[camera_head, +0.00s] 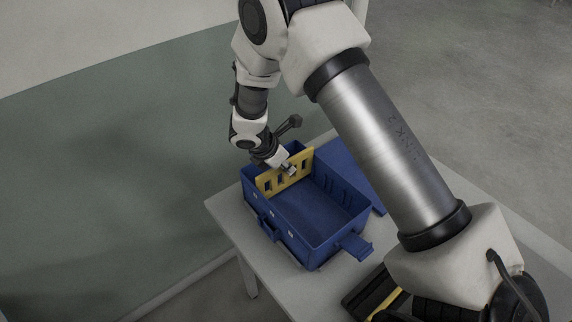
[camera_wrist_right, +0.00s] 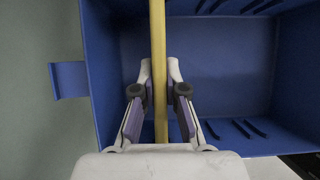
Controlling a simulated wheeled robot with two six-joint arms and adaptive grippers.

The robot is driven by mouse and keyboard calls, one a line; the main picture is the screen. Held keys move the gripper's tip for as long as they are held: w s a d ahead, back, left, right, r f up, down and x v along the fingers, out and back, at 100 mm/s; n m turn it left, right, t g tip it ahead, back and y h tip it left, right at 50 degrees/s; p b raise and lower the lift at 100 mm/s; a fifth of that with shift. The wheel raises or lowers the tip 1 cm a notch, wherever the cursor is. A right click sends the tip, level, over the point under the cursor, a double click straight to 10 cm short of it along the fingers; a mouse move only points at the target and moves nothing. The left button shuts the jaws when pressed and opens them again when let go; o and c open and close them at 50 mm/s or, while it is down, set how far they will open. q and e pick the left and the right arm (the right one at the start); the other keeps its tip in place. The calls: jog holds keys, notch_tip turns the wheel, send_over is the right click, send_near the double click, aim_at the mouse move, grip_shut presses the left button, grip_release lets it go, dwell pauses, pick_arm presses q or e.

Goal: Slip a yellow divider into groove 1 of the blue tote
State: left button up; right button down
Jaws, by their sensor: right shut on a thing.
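The blue tote (camera_head: 312,255) stands open on the table. A yellow divider (camera_head: 268,186) with several cut-out slots stands upright across the tote's far left end. My right gripper (camera_head: 289,169) is shut on the divider's top edge, with one finger on each side. In the right wrist view, the divider (camera_wrist_right: 158,45) runs straight up between the fingers (camera_wrist_right: 159,78), with the blue tote (camera_wrist_right: 225,60) below. Grooves (camera_wrist_right: 250,128) show as short ribs on the tote's walls. The divider's lower edge is hidden, so I cannot tell how deep it sits. My left gripper is not in view.
A flat blue panel (camera_head: 378,204) lies behind the tote. A dark holder with a yellow piece (camera_head: 390,305) stands at the front right, partly hidden by my arm. The pale table (camera_head: 228,214) has a free strip left of the tote. A green wall panel (camera_head: 120,150) stands beyond.

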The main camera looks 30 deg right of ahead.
jog(key=shift+f, duration=0.25)
jog(key=c, duration=1.2)
grip_release()
jog(key=shift+c, duration=1.1)
notch_tip(320, 180, up, 8)
jog(key=p, duration=0.7)
jog(key=shift+r, duration=0.1)
